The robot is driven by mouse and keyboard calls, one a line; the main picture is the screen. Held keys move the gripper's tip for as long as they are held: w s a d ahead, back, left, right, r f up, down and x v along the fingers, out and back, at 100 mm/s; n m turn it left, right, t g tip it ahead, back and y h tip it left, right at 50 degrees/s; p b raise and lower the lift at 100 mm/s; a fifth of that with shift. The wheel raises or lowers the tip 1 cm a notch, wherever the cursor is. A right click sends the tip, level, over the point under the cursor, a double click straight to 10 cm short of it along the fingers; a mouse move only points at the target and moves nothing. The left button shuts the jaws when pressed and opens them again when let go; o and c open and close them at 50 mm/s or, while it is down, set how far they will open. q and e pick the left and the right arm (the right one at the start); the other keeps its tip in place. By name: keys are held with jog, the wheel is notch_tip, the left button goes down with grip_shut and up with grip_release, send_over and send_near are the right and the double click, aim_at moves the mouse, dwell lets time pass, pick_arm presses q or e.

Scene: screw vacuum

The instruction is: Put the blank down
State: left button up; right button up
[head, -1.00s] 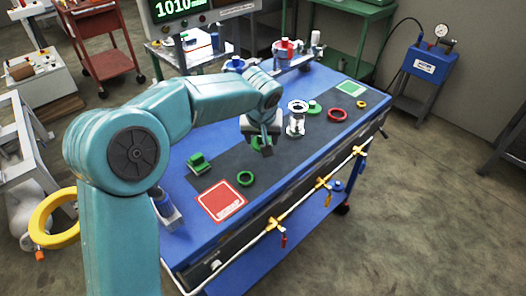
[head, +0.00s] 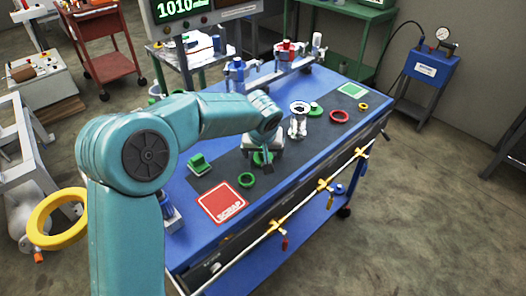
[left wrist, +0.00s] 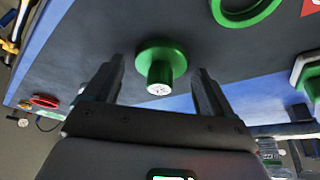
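The blank seems to be a green flanged disc with a short round stem and a pale end face; in the left wrist view the blank (left wrist: 160,52) is between my left gripper's fingers. My left gripper (left wrist: 160,75) is open, with a visible gap on each side of the stem. In the head view my left gripper (head: 266,162) is low over the dark mat, and a green piece (head: 258,160) shows partly hidden beneath it. Whether the disc lies fully flat on the mat is hard to tell. My right gripper is not in view.
A green block (head: 199,163) is to the left. A silver stand (head: 298,124), a red ring (head: 339,116) and a yellow ring (head: 363,106) are to the right.

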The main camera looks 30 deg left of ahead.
pick_arm(q)
jog(key=shift+r, duration=0.1)
jog(key=shift+r+p, duration=0.3)
jog(key=shift+p, duration=0.15)
jog(key=v, duration=1.1)
jog(key=shift+r, duration=0.3)
jog(key=shift+s+d, duration=0.1)
jog(key=shift+s, duration=0.05)
